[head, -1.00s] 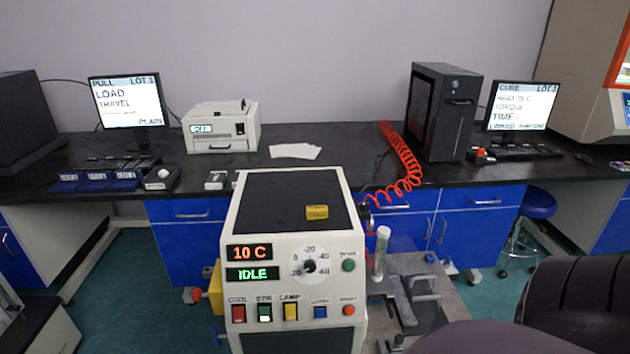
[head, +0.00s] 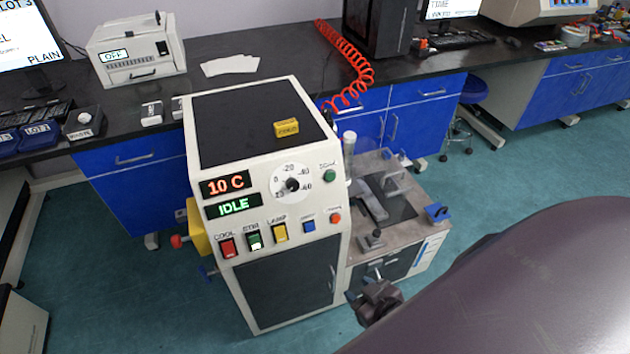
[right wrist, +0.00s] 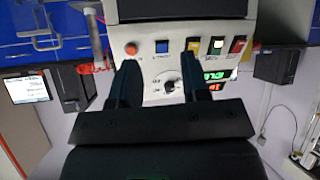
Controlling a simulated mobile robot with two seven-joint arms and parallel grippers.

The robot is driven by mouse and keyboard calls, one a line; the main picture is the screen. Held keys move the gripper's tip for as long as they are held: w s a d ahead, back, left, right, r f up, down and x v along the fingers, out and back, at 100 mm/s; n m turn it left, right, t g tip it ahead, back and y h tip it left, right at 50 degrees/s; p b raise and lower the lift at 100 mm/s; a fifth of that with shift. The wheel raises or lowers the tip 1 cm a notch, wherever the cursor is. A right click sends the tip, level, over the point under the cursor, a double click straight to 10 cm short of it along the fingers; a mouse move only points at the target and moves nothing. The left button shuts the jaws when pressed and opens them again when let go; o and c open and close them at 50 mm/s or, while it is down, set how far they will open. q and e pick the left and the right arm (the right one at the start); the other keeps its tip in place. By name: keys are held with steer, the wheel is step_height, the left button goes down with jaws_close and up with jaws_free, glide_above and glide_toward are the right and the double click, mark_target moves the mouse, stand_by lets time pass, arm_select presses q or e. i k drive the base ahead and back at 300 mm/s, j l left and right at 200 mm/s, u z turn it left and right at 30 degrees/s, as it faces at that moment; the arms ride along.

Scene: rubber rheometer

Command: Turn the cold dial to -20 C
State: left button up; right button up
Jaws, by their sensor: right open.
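The cold dial (head: 292,184) is a dark knob on a white round scale on the cream cabinet's front panel. Its marks include 0, -20, -40 and -60; I cannot tell exactly where the knob points. The red display (head: 226,186) reads 10 C and the green one (head: 233,205) reads IDLE. My right gripper (head: 375,299) is low and right of the panel in the head view, apart from the dial. In the right wrist view its open fingers (right wrist: 158,65) frame the upside-down dial (right wrist: 172,86) at a distance, with nothing between them. My left gripper is not in view.
Below the dial are red, green and yellow rocker switches (head: 254,240), a blue button (head: 309,226) and a red one (head: 335,218). A green button (head: 329,175) sits right of it. A yellow block (head: 286,128) lies on top. A grey fixture bench (head: 423,222) stands at right.

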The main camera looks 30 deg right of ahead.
mark_target(293, 184)
steer(key=i+j+z, duration=0.15)
steer(key=j+z, duration=0.2)
steer(key=i+j+z, duration=0.15)
steer(key=j+z, duration=0.55)
steer(key=i+j, duration=0.05)
